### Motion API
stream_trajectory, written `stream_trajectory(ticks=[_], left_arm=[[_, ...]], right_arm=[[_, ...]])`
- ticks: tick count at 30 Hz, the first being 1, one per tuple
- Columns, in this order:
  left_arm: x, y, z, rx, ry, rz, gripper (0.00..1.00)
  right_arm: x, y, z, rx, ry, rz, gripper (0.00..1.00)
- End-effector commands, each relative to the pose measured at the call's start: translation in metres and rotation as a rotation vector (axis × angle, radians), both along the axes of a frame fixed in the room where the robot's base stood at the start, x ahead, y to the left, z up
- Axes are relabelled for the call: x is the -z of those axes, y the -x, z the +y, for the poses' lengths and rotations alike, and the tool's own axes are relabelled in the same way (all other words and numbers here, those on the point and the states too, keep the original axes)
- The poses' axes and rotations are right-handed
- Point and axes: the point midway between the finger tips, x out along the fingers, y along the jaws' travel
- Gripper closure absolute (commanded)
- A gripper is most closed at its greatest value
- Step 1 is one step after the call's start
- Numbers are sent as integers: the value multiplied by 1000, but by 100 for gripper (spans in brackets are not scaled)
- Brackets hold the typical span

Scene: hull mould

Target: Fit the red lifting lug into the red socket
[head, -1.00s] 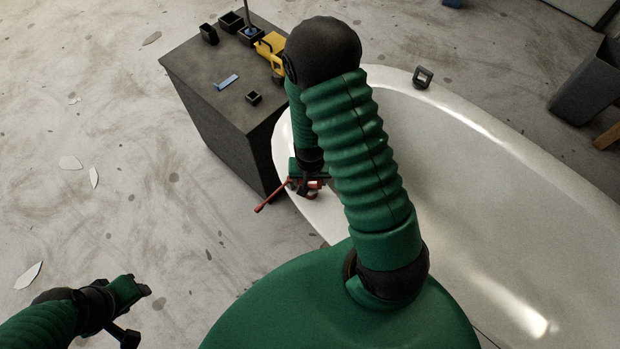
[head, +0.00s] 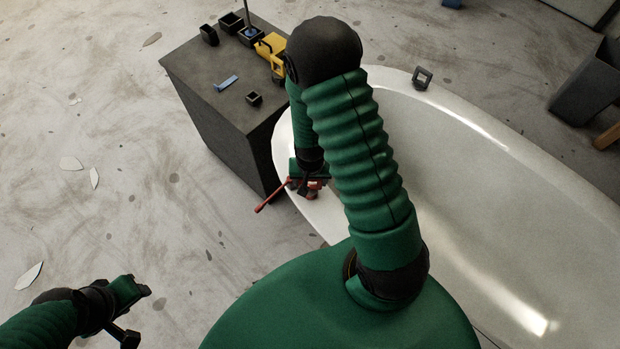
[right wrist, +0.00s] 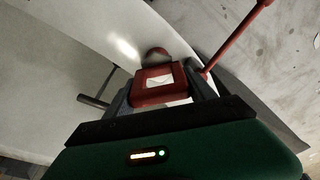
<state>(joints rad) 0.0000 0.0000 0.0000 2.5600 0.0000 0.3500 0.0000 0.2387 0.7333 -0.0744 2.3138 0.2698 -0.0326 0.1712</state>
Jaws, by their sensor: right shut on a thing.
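My right gripper (head: 308,187) is at the near left end of the white hull mould (head: 470,190), over its rim. It is shut on a red square, frame-like piece, which I take as the red lifting lug (right wrist: 153,85); it sits between the fingers in the right wrist view. A dark red rounded part (right wrist: 156,56) shows just beyond the lug; it may belong to the red socket, which is mostly hidden. A thin red rod (head: 272,196) sticks out past the rim; I cannot tell what it joins. My left gripper (head: 138,311) is open and empty at lower left.
A black square fitting (head: 422,77) is on the mould's far rim. A grey bin (head: 585,85) stands at right. Floor at left is mostly open.

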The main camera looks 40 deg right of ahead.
Motion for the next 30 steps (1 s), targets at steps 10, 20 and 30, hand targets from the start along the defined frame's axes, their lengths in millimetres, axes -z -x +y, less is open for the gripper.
stream_trajectory(ticks=[10, 20, 30], left_arm=[[-1, 0, 0, 0, 0, 0, 60], [-1, 0, 0, 0, 0, 0, 60], [-7, 0, 0, 0, 0, 0, 60]], right_arm=[[0, -1, -1, 0, 0, 0, 32], [0, -2, 0, -2, 0, -1, 11], [-35, 0, 3, -5, 1, -7, 11]])
